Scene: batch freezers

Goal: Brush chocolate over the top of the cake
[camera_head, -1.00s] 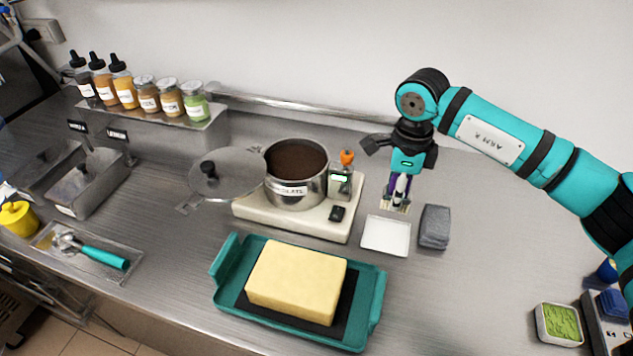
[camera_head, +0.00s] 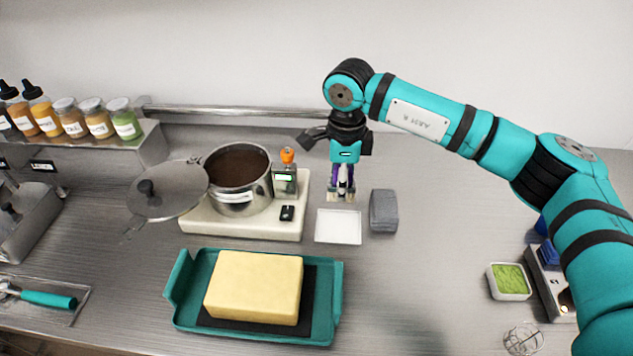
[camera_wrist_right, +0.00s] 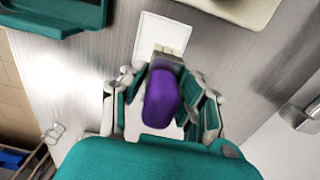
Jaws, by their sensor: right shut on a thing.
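The cake (camera_head: 254,287) is a plain pale yellow block on a black board in a teal tray (camera_head: 335,300). The pot of dark brown chocolate (camera_head: 237,166) stands open behind it on a cream hot plate. My right gripper (camera_head: 343,178) is behind a small white tray, pointing down, shut on the purple handle of a brush (camera_head: 341,194). In the right wrist view the purple handle (camera_wrist_right: 160,98) sits between the fingers, with its ferrule and pale bristles over the white tray's edge; whether they touch is unclear. My left gripper is not in view.
The white tray (camera_head: 338,226) lies right of the hot plate (camera_head: 245,227), beside a grey folded cloth (camera_head: 384,211). A pot lid (camera_head: 167,189) is left of the pot. A green-filled dish (camera_head: 509,281) and a wire whisk-like item (camera_head: 523,338) are at right.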

